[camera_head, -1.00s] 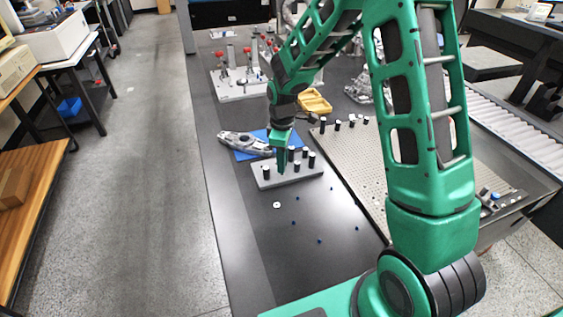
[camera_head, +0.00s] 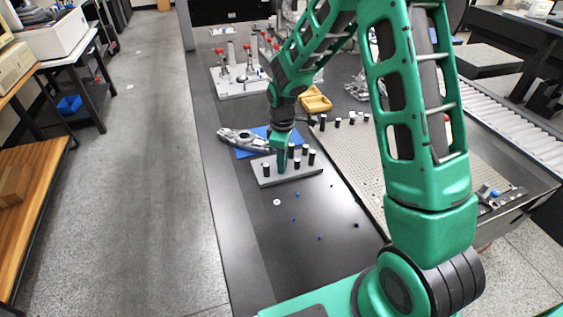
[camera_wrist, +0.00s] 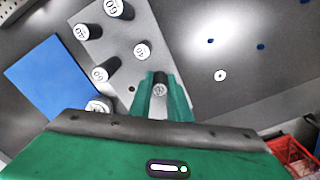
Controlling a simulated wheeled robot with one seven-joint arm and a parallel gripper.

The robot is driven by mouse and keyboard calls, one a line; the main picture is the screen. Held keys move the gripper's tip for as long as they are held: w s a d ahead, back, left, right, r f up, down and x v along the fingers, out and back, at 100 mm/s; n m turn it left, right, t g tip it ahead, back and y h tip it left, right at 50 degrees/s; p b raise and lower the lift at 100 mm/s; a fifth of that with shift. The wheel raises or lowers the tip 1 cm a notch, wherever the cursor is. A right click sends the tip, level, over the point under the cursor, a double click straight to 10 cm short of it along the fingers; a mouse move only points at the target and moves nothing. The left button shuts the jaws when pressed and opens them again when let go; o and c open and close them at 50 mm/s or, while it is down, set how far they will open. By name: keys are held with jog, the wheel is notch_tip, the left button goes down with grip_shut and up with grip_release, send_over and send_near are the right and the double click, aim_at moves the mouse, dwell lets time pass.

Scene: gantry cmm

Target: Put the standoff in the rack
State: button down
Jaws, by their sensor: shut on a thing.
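The rack (camera_head: 272,181) is a light grey block on the black table, with several black standoffs with white tops upright in it. It also shows in the wrist view (camera_wrist: 112,58), where a small dark empty hole is visible near my gripper. My gripper (camera_head: 281,168) is over the rack, pointing down.
A blue mat (camera_head: 247,151) with a grey metal part (camera_head: 240,139) lies behind the rack. A yellow tray (camera_head: 315,101) and a perforated plate (camera_head: 360,150) are to the right. A white washer (camera_head: 277,202) and several small blue pieces lie in front.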

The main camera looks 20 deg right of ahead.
jog(key=c, duration=1.6)
grip_release()
notch_tip(320, 180, up, 10)
jog(key=shift+w+r, duration=0.1)
jog(key=shift+r, duration=0.25)
